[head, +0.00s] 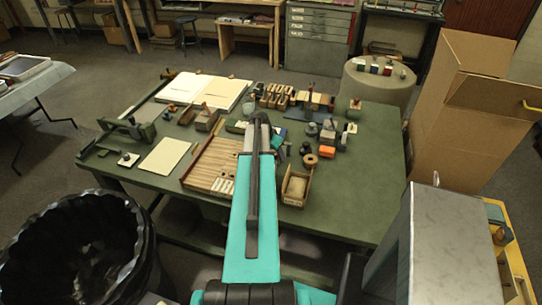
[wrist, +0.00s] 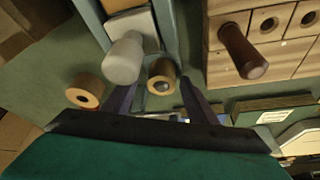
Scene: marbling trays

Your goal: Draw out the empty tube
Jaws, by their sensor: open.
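In the wrist view my gripper (wrist: 158,92) is open, its two dark fingers apart. A tan ring-shaped roll (wrist: 162,72) with a dark centre shows near the gap between the fingertips; I cannot tell whether it is between them in depth. A pale grey rounded cylinder (wrist: 124,60) stands just left of it. A wooden block with round holes (wrist: 296,50) is at upper right, with a dark brown cylinder (wrist: 243,52) standing up from it. I cannot tell which piece is the empty tube. In the head view my arm hides the gripper's fingers.
The green table (head: 372,150) is crowded around my arm. A slatted wooden tray (head: 208,172) lies left of the arm and a small open wooden box (head: 296,187) right of it. Another tan roll (wrist: 85,92) lies left in the wrist view. The table's right side is clear.

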